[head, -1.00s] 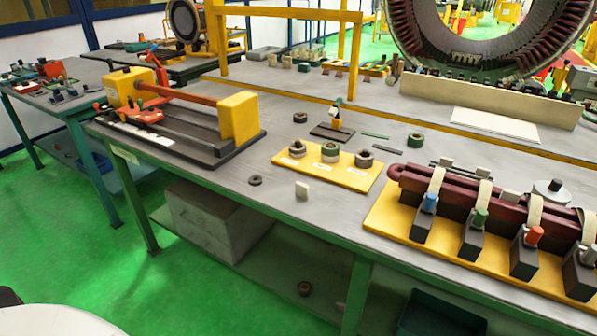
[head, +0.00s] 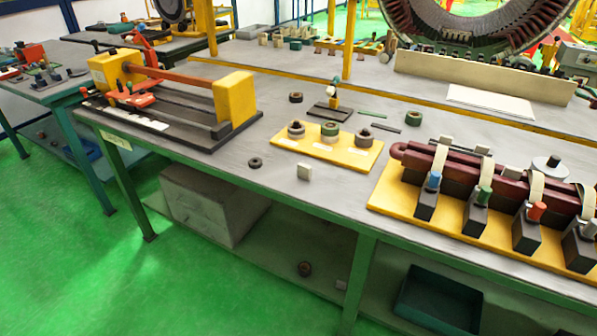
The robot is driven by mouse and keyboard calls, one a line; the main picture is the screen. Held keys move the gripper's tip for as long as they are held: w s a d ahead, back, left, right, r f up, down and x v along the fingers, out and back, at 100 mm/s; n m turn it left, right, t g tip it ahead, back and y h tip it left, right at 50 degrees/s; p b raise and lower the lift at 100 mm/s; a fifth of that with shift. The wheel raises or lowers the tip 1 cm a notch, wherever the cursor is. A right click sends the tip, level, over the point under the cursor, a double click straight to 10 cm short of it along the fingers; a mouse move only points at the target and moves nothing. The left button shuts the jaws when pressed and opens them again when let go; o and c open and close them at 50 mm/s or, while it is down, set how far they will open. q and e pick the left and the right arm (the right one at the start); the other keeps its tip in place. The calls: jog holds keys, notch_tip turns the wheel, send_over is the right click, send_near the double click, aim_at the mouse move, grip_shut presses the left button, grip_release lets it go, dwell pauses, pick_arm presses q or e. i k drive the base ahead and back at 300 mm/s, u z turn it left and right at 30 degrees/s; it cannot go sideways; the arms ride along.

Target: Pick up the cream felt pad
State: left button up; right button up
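Neither of my grippers is in the head view.
A yellow-ended clamp fixture (head: 235,105) stands at the left of the bench. A yellow base (head: 386,192) with a dark red coil and several posts fills the right. A grey box (head: 205,205) sits on the lower shelf.

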aim_at(304, 170)
jog(key=z, duration=1.45)
jog(key=i, duration=0.7)
jog(key=u, duration=2.05)
